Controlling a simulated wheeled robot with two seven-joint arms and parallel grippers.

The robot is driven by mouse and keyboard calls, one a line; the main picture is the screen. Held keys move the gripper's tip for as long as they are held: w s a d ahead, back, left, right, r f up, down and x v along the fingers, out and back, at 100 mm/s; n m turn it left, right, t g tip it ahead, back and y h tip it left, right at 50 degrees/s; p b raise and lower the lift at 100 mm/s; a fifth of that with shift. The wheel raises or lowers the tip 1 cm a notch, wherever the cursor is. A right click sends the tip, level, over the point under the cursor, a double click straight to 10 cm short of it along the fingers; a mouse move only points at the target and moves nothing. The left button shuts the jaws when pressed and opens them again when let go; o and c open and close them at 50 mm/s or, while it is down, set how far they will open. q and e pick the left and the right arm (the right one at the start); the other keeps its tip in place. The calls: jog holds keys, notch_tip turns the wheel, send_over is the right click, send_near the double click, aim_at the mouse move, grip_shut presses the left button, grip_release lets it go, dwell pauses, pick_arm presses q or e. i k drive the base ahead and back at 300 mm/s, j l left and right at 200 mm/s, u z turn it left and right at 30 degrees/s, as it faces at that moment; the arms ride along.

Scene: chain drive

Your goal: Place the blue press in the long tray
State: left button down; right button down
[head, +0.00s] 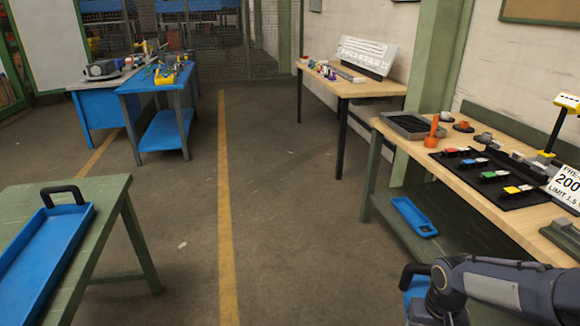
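A black mat (497,190) on the wooden workbench at right holds several small black pieces with coloured tops. One has a blue top (468,162) and may be the blue press, but it is too small to be sure. A long blue tray (45,250) with a black handle lies on the green table at left, cut off by the picture edge. It looks empty where it shows. My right arm comes in at the lower right, below the workbench. Its gripper is outside the picture. My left arm and gripper are not in view.
A dark grey tray (408,125) and an orange upright piece (432,131) stand on the workbench (480,205). A blue tray (414,216) lies on its lower shelf. Another blue, black-handled thing (415,285) shows beside my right arm. The floor (290,220) between tables is clear.

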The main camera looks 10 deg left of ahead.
aim_at(31, 273)
jog(key=i+u, duration=0.25)
jog(key=i, duration=0.4)
jog(key=i+l+u, duration=0.2)
jog(key=i, duration=0.45)
jog(key=u, duration=3.15)
jog(key=i+u, duration=0.1)
jog(key=i, duration=0.9)
